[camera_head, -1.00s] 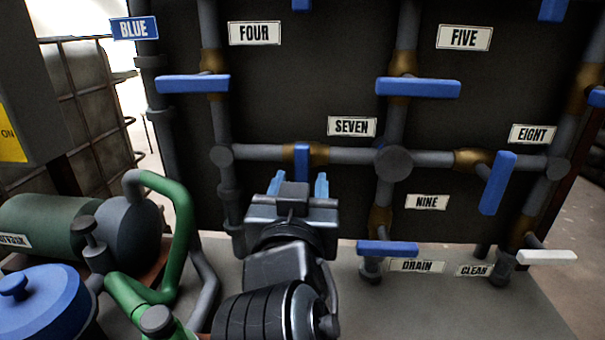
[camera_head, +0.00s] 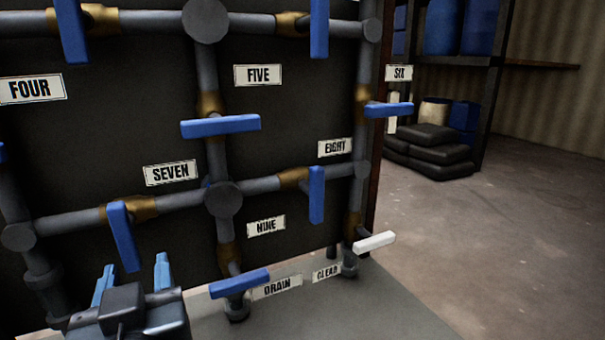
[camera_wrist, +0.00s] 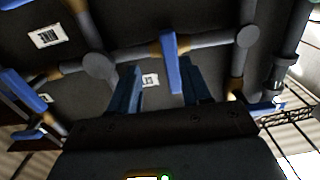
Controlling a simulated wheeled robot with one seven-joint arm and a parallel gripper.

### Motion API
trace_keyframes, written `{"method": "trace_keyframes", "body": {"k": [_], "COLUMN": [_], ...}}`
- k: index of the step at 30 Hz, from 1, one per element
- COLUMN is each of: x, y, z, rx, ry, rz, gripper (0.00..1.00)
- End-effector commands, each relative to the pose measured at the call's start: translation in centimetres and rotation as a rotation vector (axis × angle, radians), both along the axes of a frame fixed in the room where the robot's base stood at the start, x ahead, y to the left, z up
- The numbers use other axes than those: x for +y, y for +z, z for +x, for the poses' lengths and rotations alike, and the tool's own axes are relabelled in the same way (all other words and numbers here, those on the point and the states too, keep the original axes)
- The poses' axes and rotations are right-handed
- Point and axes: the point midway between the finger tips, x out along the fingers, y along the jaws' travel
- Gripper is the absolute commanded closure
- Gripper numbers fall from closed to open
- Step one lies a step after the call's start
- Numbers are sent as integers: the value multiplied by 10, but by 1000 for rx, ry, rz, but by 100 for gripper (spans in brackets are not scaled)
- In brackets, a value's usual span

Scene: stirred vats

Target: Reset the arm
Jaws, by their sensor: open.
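My gripper (camera_head: 133,280) is at the lower left of the head view, in front of the valve panel. The blue handle of valve SEVEN (camera_head: 123,237) hangs down just above and behind the fingers. In the wrist view, upside down, my gripper (camera_wrist: 160,88) shows its fingers apart, with the SEVEN handle (camera_wrist: 171,62) seen between and beyond them. I cannot tell how far the fingers are from the handle, but no grip on it shows.
Other blue handles stick out from the panel: FIVE (camera_head: 220,126), EIGHT (camera_head: 316,195), SIX (camera_head: 388,110) and the one near DRAIN (camera_head: 239,283). Black sacks (camera_head: 428,150) lie by a shelf at right. The floor (camera_head: 500,240) there is clear.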

Motion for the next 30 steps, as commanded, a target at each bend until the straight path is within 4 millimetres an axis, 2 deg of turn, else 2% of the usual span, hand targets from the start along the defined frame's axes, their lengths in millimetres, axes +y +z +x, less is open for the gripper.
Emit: {"method": "trace_keyframes", "body": {"k": [7, 11, 15, 22, 30], "x": [-89, -140, -193, -274, -352], "y": [-72, -102, -126, -146, -138], "z": [-8, -24, -49, -105, -184], "rx": [64, 93, 123, 166, 205], "ry": [-40, -70, -109, -192, -317], "rz": [-43, -55, -61, -63, -64], "gripper": [52, 52, 52, 52, 52]}}
